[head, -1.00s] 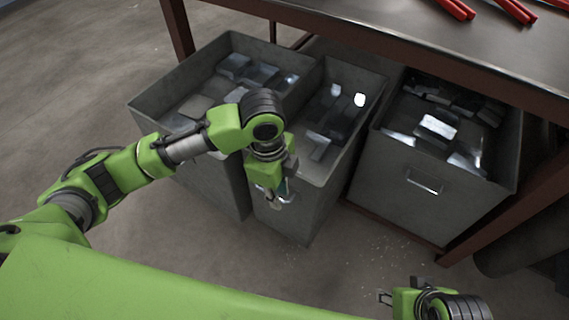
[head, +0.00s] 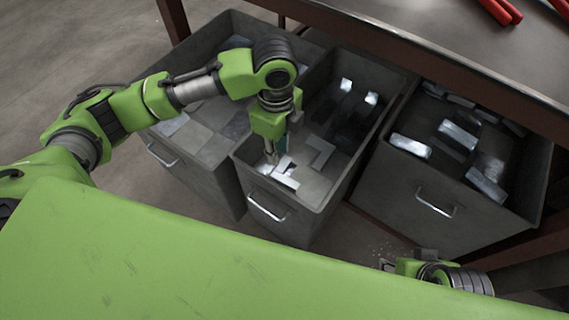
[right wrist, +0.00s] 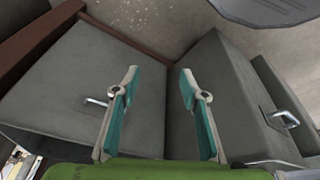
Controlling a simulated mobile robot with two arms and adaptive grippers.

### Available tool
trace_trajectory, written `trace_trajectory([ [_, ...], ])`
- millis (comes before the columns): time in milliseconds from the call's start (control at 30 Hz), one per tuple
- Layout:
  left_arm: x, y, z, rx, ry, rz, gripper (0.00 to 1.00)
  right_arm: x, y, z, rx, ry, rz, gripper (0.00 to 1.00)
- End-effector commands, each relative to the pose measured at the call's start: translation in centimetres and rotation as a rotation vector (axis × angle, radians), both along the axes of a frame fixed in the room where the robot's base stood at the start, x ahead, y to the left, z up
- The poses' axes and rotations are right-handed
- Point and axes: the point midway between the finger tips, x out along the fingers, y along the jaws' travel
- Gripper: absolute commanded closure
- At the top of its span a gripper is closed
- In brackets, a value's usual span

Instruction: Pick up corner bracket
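Corner brackets lie in the middle grey bin (head: 265,213). One pale L-shaped corner bracket (head: 286,180) is at the bin's front, just below my left gripper (head: 274,158). Another L-shaped bracket (head: 319,150) lies to the right on the bin floor. My left gripper points down inside the front of this bin; I cannot tell whether it touches the bracket or how far its fingers are apart. My right gripper (head: 386,265) is low at the right, outside the bins. In the right wrist view its teal-padded fingers (right wrist: 159,76) are apart with nothing between them.
The left bin (head: 205,165) holds flat grey pieces and the right bin (head: 420,195) holds shiny metal pieces. A metal-topped table (head: 460,45) with red-handled tools (head: 495,10) overhangs the bins' back. Bin walls stand close around my left gripper.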

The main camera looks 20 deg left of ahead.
Motion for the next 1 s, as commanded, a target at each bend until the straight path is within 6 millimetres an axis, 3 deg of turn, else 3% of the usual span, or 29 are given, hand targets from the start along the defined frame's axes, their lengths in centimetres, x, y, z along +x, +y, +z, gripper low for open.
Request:
trace_trajectory([
  [233,-0.2,0.1,-5.8,0.001,0.005,0.000,0.78,0.0,0.0,-2.1,0.000,0.001,0.000,0.60],
  [400,-0.1,0.1,-7.1,0.001,0.002,0.001,0.78,3.2,0.9,-1.2,0.026,-0.129,0.011,0.60],
  [767,-0.1,0.2,-8.5,0.001,0.002,0.000,0.78,6.2,1.8,-0.2,0.052,-0.253,0.021,0.60],
  [1000,-0.2,0.4,-10.2,0.000,0.001,0.000,0.78,10.5,3.3,2.1,0.095,-0.455,0.036,0.60],
])
